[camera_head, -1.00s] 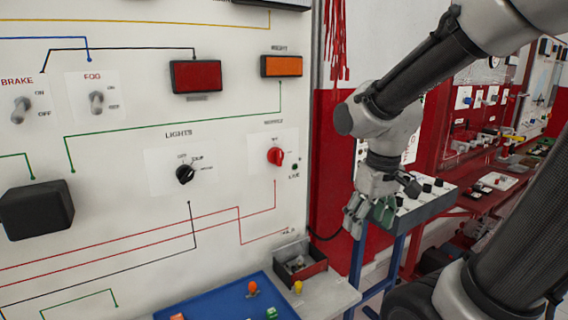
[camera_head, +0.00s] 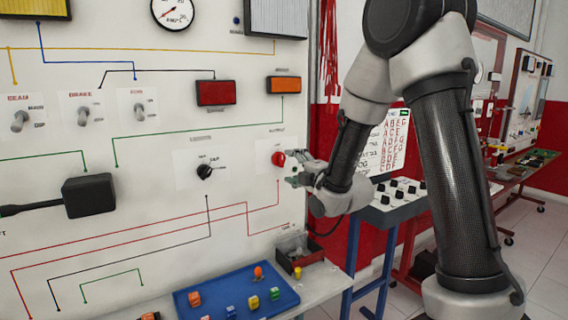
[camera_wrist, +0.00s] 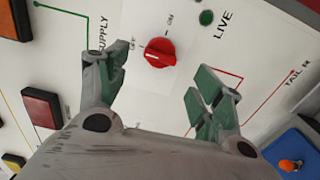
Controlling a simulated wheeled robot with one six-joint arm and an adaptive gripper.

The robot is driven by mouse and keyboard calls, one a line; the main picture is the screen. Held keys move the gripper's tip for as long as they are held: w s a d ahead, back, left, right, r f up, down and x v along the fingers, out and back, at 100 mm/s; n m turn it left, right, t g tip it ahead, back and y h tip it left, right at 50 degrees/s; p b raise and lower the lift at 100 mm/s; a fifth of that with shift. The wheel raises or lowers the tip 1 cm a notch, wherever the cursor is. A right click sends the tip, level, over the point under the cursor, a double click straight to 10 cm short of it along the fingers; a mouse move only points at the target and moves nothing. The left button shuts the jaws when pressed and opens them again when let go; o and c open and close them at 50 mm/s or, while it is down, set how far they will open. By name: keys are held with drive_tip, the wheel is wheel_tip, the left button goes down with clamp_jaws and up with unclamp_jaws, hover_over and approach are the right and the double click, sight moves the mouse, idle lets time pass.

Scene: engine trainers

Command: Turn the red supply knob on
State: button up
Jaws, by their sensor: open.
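The red supply knob (camera_head: 278,159) is on the white upright panel, at the right part of the panel in the head view. In the wrist view the red knob (camera_wrist: 159,52) sits at upper centre, with OFF on its left and ON above right. I cannot tell its exact setting. My gripper (camera_head: 291,174) is just right of the knob, pointing at the panel. In the wrist view my gripper (camera_wrist: 160,74) has its green-padded fingers spread apart. The knob lies ahead of the gap between them, and nothing is held. Contact with the panel cannot be judged.
The black lights knob (camera_head: 205,172) is left of the red knob. A green LIVE lamp (camera_wrist: 206,18) is beside the knob. A blue tray (camera_head: 220,300) with small coloured parts and a red-sided bin (camera_head: 300,252) stand below the panel.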

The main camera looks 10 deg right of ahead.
sight(283, 161)
drive_tip(key=x, duration=0.7)
drive_tip(key=shift+f, duration=0.1)
drive_tip(key=c, duration=1)
